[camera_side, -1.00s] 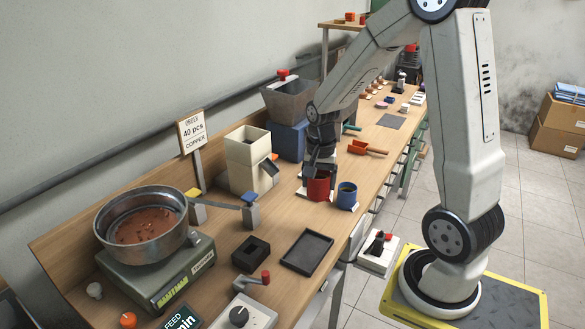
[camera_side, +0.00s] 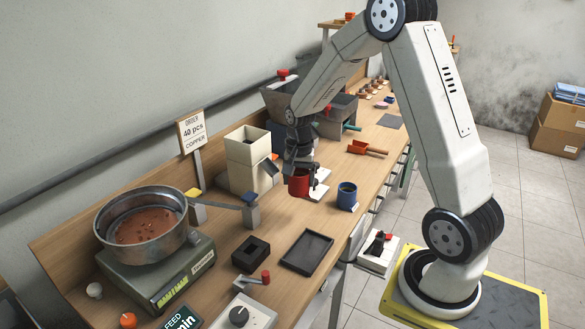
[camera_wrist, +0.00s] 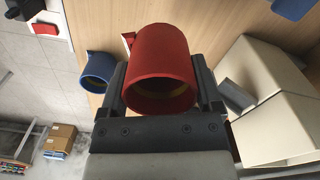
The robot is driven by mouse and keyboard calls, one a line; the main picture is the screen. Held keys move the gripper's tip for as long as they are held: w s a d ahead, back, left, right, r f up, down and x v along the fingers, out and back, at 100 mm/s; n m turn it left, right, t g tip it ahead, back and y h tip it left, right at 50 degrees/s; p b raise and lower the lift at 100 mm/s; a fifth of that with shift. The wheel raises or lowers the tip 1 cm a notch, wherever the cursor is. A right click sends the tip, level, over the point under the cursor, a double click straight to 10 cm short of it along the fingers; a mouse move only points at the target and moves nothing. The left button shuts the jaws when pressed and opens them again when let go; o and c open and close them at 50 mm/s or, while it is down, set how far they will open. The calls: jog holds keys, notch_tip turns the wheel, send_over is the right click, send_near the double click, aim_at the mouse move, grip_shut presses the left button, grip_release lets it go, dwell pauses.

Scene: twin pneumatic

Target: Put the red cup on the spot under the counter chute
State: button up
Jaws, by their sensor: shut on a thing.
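The red cup (camera_side: 299,184) is held in my gripper (camera_side: 299,167), which is shut on it. In the wrist view the red cup (camera_wrist: 162,68) sits between the two dark fingers, its mouth facing the camera. In the side view it hangs beside the cream counter (camera_side: 248,160), close to the dark chute (camera_side: 269,168) on that counter's right side. It looks a little above the bench, but the exact gap is hard to tell. The spot under the chute cannot be made out clearly.
A blue cup (camera_side: 347,196) stands right of the red cup. A black tray (camera_side: 307,252) and a black block (camera_side: 251,254) lie nearer the front. A red scoop (camera_side: 366,148) lies farther back.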

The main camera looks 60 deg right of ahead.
jog(key=shift+w+d+f, duration=0.35)
jog(key=shift+w+f, duration=0.65)
jog(key=shift+w+d+f, duration=0.35)
jog(key=shift+w+f, duration=0.6)
jog(key=shift+f, duration=0.1)
jog(key=shift+w+d+f, duration=0.35)
jog(key=shift+w+f, duration=0.65)
jog(key=shift+w+f, duration=0.15)
jog(key=shift+f, duration=0.05)
jog(key=shift+d+f, duration=0.1)
jog(key=shift+f, duration=1.5)
jog(key=shift+f, duration=0.15)
jog(key=o, duration=1.1)
notch_tip(320, 180, up, 12)
jog(key=shift+r, duration=0.15)
